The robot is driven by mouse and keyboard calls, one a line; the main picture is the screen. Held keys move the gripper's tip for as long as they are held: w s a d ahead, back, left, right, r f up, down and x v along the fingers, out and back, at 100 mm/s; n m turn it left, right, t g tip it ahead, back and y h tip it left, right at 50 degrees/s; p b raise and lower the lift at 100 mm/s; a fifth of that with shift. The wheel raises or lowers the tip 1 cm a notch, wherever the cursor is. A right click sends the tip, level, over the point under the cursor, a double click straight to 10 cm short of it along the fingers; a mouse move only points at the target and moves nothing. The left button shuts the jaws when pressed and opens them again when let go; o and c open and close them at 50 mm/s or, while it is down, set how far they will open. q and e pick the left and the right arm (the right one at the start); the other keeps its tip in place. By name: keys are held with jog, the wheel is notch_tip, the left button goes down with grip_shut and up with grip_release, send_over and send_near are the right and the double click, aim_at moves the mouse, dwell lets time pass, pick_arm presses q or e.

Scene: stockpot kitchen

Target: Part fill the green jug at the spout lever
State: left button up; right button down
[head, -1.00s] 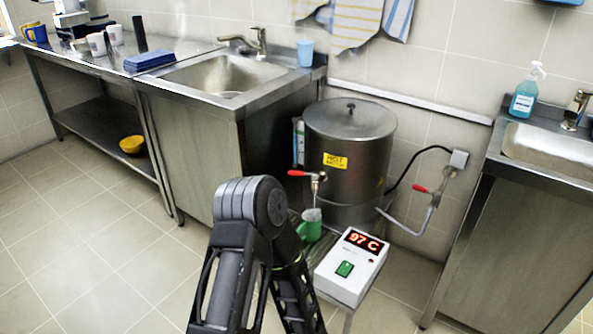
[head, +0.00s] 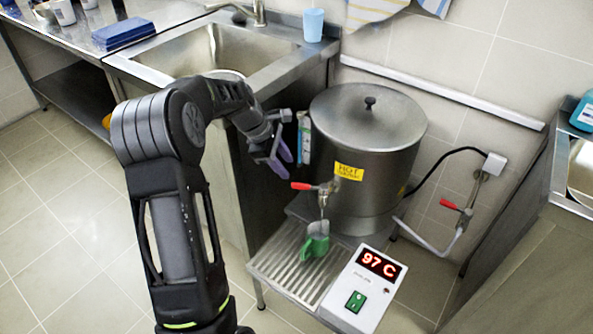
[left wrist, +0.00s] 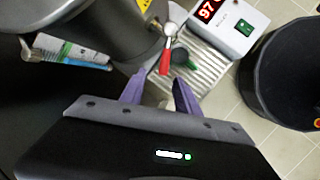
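The green jug (head: 316,246) stands on the slatted drip tray (head: 272,268) below the spout of the steel hot-water boiler (head: 366,150). It also shows partly in the left wrist view (left wrist: 181,58). The spout's red lever (head: 302,186) points to the left in the head view; in the left wrist view the lever (left wrist: 165,62) lies just beyond my fingers. I cannot tell whether water runs or how full the jug is. My left gripper (head: 279,155), with purple fingers, is open and empty, up and left of the lever, apart from it. My right gripper is in neither view.
A control box (head: 364,290) reading 97 C stands right of the tray. A second red lever (head: 450,204) sits on a pipe at the right. A sink counter (head: 140,65) is behind my left arm. A tube-like item (head: 304,143) hangs by the boiler's left side.

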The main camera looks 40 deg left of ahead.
aim_at(299, 184)
pick_arm(q)
jog(key=shift+s+d+n, duration=0.25)
jog(key=shift+s+n, duration=0.05)
jog(key=shift+b+x, duration=0.5)
jog(key=shift+x, duration=3.45)
grip_shut()
